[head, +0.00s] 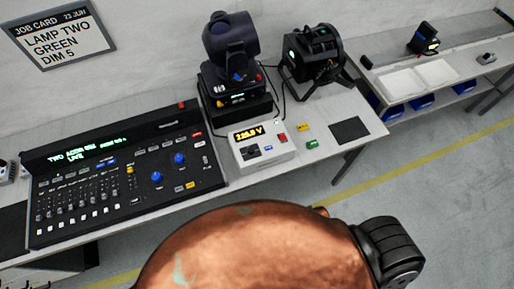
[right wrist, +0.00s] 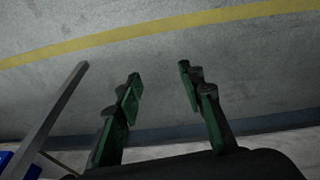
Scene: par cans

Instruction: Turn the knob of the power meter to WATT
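The power meter (head: 277,152) is a white box on the bench, right of the lighting desk, in the head view. Its lit display (head: 248,133) reads about 228.8 V, though the digits are small. A dark knob (head: 250,152) sits below the display; its pointer direction is too small to read. My right gripper (right wrist: 160,75) shows in the right wrist view with its two fingers spread apart and nothing between them. Only floor and a bench leg show beyond it, with no meter. My left gripper is in neither view.
The lighting desk (head: 118,167) fills the bench's left part. Two stage lamps, a moving head (head: 231,42) and a black par can (head: 311,50), stand behind the meter. Small yellow (head: 303,127) and green (head: 312,144) blocks and a black pad (head: 349,130) lie to its right.

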